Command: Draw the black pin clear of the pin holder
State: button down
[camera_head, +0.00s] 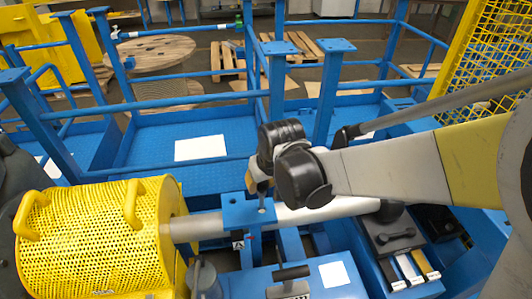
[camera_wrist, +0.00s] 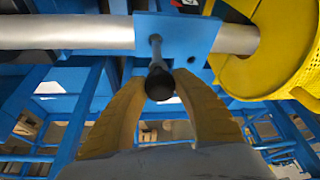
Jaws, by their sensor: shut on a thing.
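The black pin (camera_wrist: 159,84) shows in the wrist view with its round dark head towards me and its thinner shank running up to a blue plate. This blue plate (camera_wrist: 202,32), which looks like the pin holder, sits against a silver tube. The pin's shank still meets the plate; how deep it sits is hidden. My gripper (camera_wrist: 161,78) has its two yellow-tan fingers on either side of the pin head, shut on it. In the head view my gripper (camera_head: 260,187) is just above the blue plate (camera_head: 236,213), and the pin is mostly hidden there.
The silver tube (camera_head: 340,208) runs right from a yellow perforated guard (camera_head: 95,238) close by on the left. A black handle (camera_head: 291,272) stands in front, and a dark box (camera_head: 385,228) is at right. Blue rails surround the platform (camera_head: 150,140).

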jog(key=shift+r+p, duration=1.75)
jog(key=shift+r, duration=0.75)
